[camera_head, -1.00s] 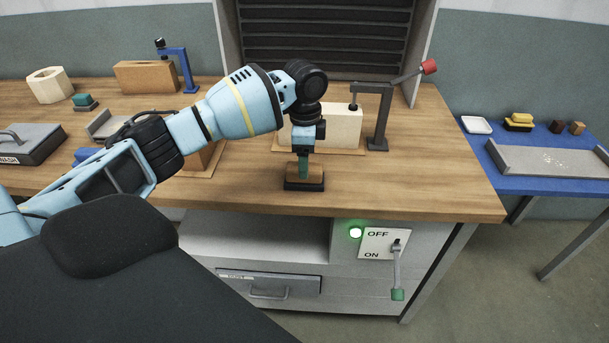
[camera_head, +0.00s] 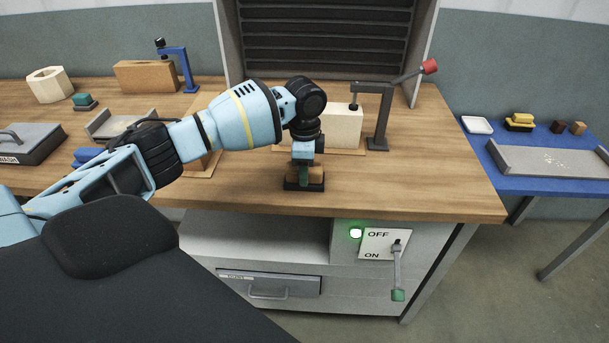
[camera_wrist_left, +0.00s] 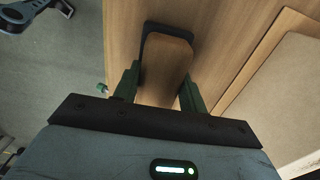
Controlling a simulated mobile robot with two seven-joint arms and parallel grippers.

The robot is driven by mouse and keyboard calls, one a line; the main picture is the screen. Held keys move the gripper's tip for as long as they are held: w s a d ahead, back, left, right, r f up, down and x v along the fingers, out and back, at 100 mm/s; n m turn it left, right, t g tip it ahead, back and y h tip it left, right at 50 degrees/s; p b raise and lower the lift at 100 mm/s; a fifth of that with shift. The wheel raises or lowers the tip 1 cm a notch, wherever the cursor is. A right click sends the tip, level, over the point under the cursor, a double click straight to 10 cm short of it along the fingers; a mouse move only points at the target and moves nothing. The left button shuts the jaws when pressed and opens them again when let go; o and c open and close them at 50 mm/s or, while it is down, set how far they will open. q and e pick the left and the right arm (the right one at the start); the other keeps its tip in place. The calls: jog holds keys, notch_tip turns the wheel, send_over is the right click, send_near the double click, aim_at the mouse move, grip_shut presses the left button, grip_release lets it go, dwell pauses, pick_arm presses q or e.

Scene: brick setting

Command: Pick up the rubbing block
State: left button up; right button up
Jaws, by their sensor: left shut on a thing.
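The rubbing block (camera_head: 316,176) is a small brown wooden block with a black base. It stands upright on the wooden bench near its front edge. My left gripper (camera_head: 304,181) comes down on it from above and is shut on it. In the left wrist view the brown top of the block (camera_wrist_left: 167,58) shows between the two green fingers, with its black base rim at the far end. The near part of the block is hidden by the gripper body. My right gripper is not in view.
A pale block (camera_head: 341,127) under a dark clamp (camera_head: 380,122) with a red handle stands just behind. A switch panel (camera_head: 378,243) with a green-tipped lever is on the bench front below. The bench (camera_head: 430,185) is clear to the right. A blue table (camera_head: 480,150) stands farther right.

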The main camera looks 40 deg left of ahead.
pick_arm(q)
jog(key=shift+r, duration=0.1)
